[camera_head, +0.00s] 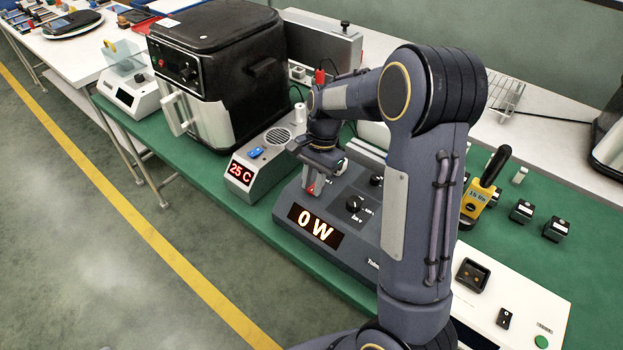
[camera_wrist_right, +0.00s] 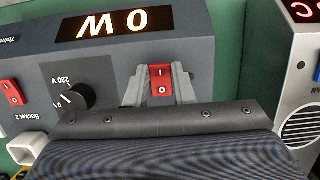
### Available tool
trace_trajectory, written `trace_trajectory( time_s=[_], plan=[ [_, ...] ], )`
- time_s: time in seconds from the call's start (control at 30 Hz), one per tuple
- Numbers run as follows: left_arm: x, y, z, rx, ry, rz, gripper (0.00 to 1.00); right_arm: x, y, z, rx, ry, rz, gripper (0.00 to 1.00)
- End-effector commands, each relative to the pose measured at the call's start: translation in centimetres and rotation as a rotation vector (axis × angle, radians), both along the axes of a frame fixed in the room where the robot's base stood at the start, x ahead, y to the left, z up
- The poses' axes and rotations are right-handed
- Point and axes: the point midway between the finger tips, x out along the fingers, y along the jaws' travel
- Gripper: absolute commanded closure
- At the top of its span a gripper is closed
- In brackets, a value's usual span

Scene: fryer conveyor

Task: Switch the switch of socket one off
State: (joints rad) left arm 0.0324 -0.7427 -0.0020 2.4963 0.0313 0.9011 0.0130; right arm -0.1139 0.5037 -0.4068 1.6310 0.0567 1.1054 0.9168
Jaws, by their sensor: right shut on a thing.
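The grey power unit (camera_head: 284,215) stands on the green bench top. Its display (camera_head: 316,229) reads 0 W and also shows in the right wrist view (camera_wrist_right: 115,22). A red rocker switch (camera_wrist_right: 158,82), marked I and O, sits on its sloped face below the display. I cannot tell which side is pressed. My right gripper (camera_wrist_right: 159,90) has its grey fingers on either side of this switch and is shut on it; in the head view it points down at the panel (camera_head: 312,184). A second red switch (camera_wrist_right: 12,94) is labelled Socket 2. My left gripper is out of view.
A black knob (camera_wrist_right: 75,97) marked 230 V lies between the switches. Beside the unit stands a grey box (camera_head: 262,170) reading 25 C, then a black fryer (camera_head: 220,65). A yellow meter (camera_head: 478,195) and small black blocks (camera_head: 522,211) lie to the right.

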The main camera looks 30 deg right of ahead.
Motion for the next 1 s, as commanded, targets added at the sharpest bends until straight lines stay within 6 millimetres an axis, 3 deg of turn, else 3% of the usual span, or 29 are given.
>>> trace_trajectory(
  time_s=[0.3, 0.33, 0.5, 0.8, 1.0],
  plan=[
    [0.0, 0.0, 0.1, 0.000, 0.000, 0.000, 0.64, 0.0, -0.1, 0.0, 0.014, 0.003, 0.001, 1.00],
    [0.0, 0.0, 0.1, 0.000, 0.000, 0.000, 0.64, 0.0, -0.1, 0.0, 0.014, 0.003, 0.001, 0.76],
    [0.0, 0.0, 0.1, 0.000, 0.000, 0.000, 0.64, 0.0, -0.1, 0.0, 0.013, 0.003, 0.000, 0.56],
    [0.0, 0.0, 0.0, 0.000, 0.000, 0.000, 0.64, 0.1, -0.1, 0.3, 0.012, 0.002, 0.000, 0.56],
    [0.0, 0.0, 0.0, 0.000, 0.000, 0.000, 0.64, 0.5, -0.8, 3.0, 0.012, -0.004, -0.001, 0.56]
  ],
)
